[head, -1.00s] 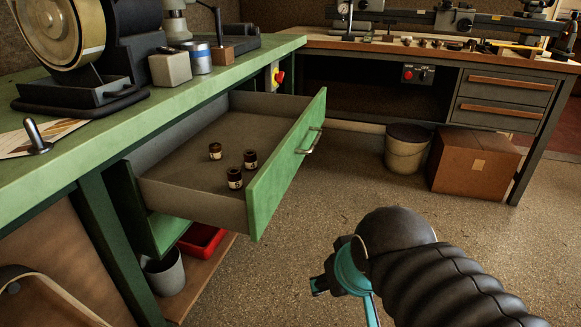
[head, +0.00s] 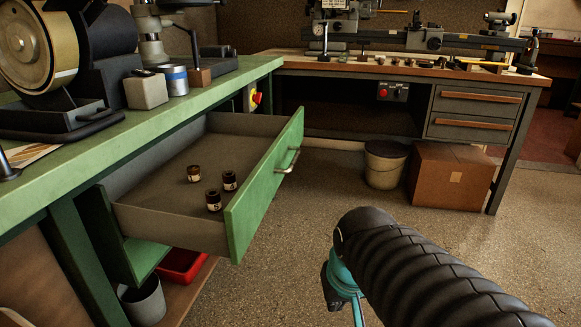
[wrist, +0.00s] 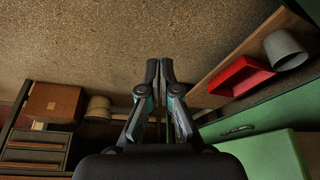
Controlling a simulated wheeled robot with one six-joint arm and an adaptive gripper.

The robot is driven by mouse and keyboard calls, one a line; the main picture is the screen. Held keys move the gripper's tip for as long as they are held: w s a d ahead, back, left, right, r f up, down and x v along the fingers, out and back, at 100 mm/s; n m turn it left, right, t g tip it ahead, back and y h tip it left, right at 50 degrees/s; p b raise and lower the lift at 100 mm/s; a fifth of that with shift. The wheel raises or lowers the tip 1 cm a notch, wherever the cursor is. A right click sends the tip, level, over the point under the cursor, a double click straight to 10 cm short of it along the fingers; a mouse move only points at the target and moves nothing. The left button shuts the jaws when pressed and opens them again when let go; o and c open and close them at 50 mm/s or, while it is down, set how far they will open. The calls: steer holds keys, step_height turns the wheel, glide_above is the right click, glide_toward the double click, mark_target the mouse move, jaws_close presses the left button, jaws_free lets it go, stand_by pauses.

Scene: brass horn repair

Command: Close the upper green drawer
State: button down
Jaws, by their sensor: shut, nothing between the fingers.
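The upper green drawer (head: 264,188) is pulled well out from under the green bench in the head view, its metal handle (head: 288,160) on the front. Three small dark labelled jars, one of them here (head: 214,200), stand inside it. My gripper (wrist: 160,72) is shut and empty in the wrist view, its fingertips together over the floor. The wrist view shows green fronts at lower right, with a handle (wrist: 237,131) on one; which drawer this is, I cannot tell.
A red tray (head: 182,265) and a grey bin (head: 143,300) sit on a low shelf beneath the drawer. A bucket (head: 384,166) and cardboard box (head: 452,176) stand by the back bench. The floor right of the drawer is open.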

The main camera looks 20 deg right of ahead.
steer(key=w+d+f+m+y+b, duration=0.1)
steer(key=w+d+f+m+y, duration=0.15)
steer(key=w+d+m, duration=0.4)
steer(key=w+d+f+m+t+y+b, duration=0.1)
steer(key=w+d+f+m+y, duration=0.2)
steer(key=w, duration=0.7)
steer(key=w+d+f+m+y+b, duration=0.1)
steer(key=w+d+m+y, duration=0.35)
steer(key=w+m, duration=0.3)
steer(key=m+t+y, duration=0.4)
steer(key=m+y, duration=0.1)
steer(key=y, duration=0.1)
glide_toward(284, 160)
steer(key=b+x, duration=0.1)
steer(key=x, duration=0.5)
steer(key=shift+f+b, duration=0.15)
steer(key=shift+b, duration=0.25)
steer(key=shift+w+a, duration=0.4)
steer(key=shift+a, duration=0.1)
